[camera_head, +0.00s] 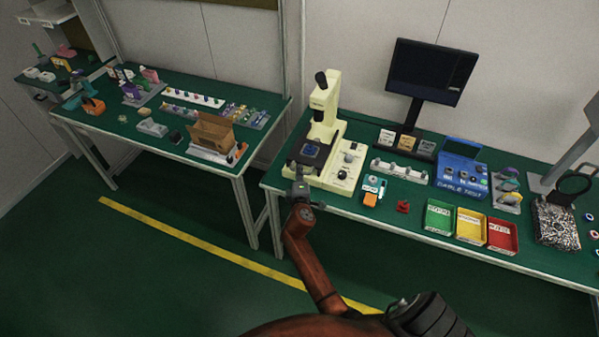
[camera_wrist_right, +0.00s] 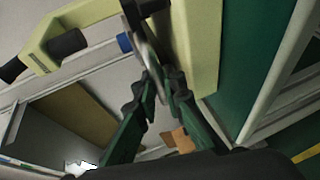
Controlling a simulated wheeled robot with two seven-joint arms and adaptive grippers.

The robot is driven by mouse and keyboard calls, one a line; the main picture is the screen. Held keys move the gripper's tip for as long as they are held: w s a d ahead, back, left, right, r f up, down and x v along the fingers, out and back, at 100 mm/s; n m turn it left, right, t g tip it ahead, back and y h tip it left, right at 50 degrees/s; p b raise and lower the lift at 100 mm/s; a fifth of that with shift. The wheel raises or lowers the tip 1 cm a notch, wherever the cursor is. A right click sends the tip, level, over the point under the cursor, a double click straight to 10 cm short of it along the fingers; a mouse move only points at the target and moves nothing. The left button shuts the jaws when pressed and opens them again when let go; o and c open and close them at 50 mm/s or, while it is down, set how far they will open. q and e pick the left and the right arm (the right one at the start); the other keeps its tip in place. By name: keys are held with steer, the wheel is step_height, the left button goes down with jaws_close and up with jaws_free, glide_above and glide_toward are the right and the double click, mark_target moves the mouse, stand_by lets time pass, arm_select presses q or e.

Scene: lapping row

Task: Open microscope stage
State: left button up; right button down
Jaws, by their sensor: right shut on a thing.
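The cream microscope (camera_head: 324,117) stands upright at the left end of the right-hand table. Its dark square microscope stage (camera_head: 318,158), with a blue item (camera_head: 309,150) on it, lies low at the front. My right gripper (camera_head: 299,184) is at the front edge of the stage, with its arm reaching up from below. In the right wrist view the fingers (camera_wrist_right: 163,84) are closed around a thin grey part at the microscope, which appears to belong to the stage. The exact grip point is partly hidden. My left gripper is not in view.
A cream control box (camera_head: 347,158) stands right of the stage. An orange-and-white device (camera_head: 371,192) and a red part (camera_head: 403,206) lie further right, before green, yellow and red trays (camera_head: 470,226). A monitor (camera_head: 431,72) stands behind. A gap separates the left table (camera_head: 200,155).

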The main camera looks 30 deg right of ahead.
steer(key=shift+d, duration=0.1)
steer(key=shift+s, duration=0.1)
steer(key=shift+s+a+f, duration=0.1)
steer(key=shift+s+a, duration=0.5)
steer(key=shift+a, duration=0.3)
steer(key=c, duration=2)
jaws_free()
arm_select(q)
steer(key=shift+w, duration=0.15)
arm_select(e)
steer(key=shift+r, duration=0.2)
